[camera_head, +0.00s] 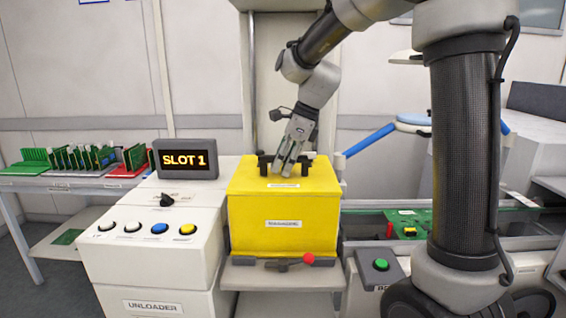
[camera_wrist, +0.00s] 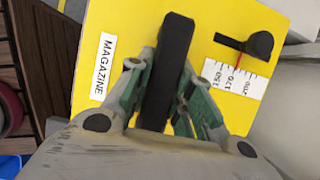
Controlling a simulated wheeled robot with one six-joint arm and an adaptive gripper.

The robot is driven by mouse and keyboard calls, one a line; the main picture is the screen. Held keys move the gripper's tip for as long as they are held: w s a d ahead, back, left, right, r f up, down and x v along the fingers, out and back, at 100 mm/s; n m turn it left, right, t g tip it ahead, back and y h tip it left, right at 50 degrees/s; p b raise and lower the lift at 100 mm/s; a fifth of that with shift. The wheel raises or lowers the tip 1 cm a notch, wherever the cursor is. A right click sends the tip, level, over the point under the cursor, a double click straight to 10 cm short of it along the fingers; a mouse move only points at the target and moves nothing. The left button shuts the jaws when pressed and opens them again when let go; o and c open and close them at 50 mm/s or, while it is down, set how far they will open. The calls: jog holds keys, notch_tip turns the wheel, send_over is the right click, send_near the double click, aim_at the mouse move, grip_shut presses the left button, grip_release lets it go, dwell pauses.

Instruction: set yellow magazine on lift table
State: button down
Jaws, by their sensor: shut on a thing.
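The yellow magazine (camera_head: 282,222) is a box with a black handle on top and a label on its front. It sits upright at the lift table (camera_head: 262,277), whose pale platform shows below it; whether its base fully rests there I cannot tell. My gripper (camera_head: 288,163) is at the top of the magazine, shut on its black handle. In the wrist view, the fingers (camera_wrist: 165,95) close around the black handle bar (camera_wrist: 172,60) above the yellow top (camera_wrist: 125,22). The underside of the magazine is hidden.
A white unloader console (camera_head: 150,235) with buttons and a "SLOT 1" display (camera_head: 186,159) stands close on the left. A red-knobbed lever (camera_head: 308,259) is at the platform's front. A conveyor with a green board (camera_head: 410,222) lies right. Boards stand on a left table (camera_head: 20,185).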

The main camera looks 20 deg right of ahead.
jog(key=shift+w+f, duration=0.1)
jog(key=shift+f, duration=0.05)
jog(key=c, duration=1.2)
grip_release()
jog(key=shift+f, duration=0.15)
